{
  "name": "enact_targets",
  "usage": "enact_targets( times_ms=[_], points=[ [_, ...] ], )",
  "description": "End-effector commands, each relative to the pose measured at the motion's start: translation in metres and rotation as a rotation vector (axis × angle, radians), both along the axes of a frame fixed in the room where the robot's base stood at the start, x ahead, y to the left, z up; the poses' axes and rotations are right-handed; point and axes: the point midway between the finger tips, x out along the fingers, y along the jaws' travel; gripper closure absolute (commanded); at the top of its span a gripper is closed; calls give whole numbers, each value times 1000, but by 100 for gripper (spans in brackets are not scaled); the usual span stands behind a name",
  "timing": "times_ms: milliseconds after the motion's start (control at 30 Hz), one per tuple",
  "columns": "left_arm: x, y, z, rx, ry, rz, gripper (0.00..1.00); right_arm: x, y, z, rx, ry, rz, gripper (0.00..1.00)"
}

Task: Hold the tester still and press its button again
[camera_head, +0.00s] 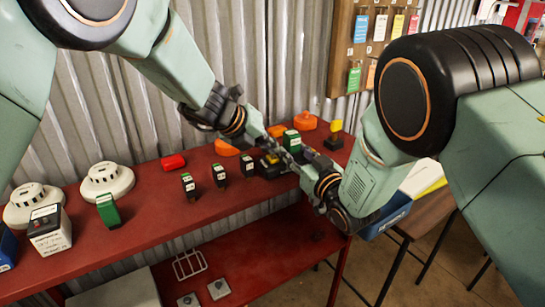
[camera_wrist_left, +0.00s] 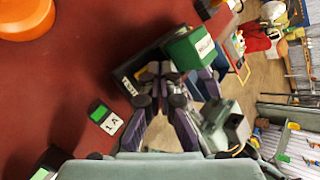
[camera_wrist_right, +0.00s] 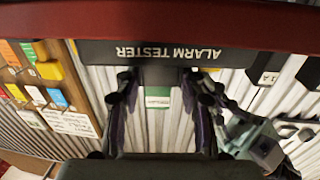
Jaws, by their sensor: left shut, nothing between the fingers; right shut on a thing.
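The alarm tester (camera_head: 272,168) is a black box on the red bench, and its lettered face (camera_wrist_right: 165,53) fills the top of the right wrist view. A green labelled block (camera_head: 291,141) stands on it and shows in the left wrist view (camera_wrist_left: 190,50). My right gripper (camera_head: 300,166) is shut on the tester's near right side. My left gripper (camera_head: 270,147) is shut and empty, its tips (camera_wrist_left: 160,70) over the tester beside the green block. The tips hide the button; I cannot tell whether they touch it.
Several small black-and-green modules (camera_head: 219,175) stand on the red bench (camera_head: 150,215) left of the tester. White detectors (camera_head: 107,180), a battery (camera_head: 48,228) and a red part (camera_head: 173,162) lie farther left. Orange parts (camera_head: 305,121) sit behind. The front edge is clear.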

Motion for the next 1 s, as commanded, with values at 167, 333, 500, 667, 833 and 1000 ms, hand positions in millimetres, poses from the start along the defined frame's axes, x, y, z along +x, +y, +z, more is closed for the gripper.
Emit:
enact_targets(
  times_ms=[167,333,500,667,833,1000],
  points=[
    [0,0,-3,1,1,-1,100,1,0,2,1,-4,0,100],
    [0,0,-3,1,1,-1,100,1,0,2,1,-4,0,100],
    [0,0,-4,1,1,-1,100,1,0,2,1,-4,0,100],
    [0,0,-6,2,1,-1,100,1,0,2,2,-5,0,100],
    [-1,0,-8,1,2,-1,100,1,0,2,2,-6,1,100],
    [-1,0,-10,1,1,-2,100,1,1,2,2,-6,1,100]
  ],
)
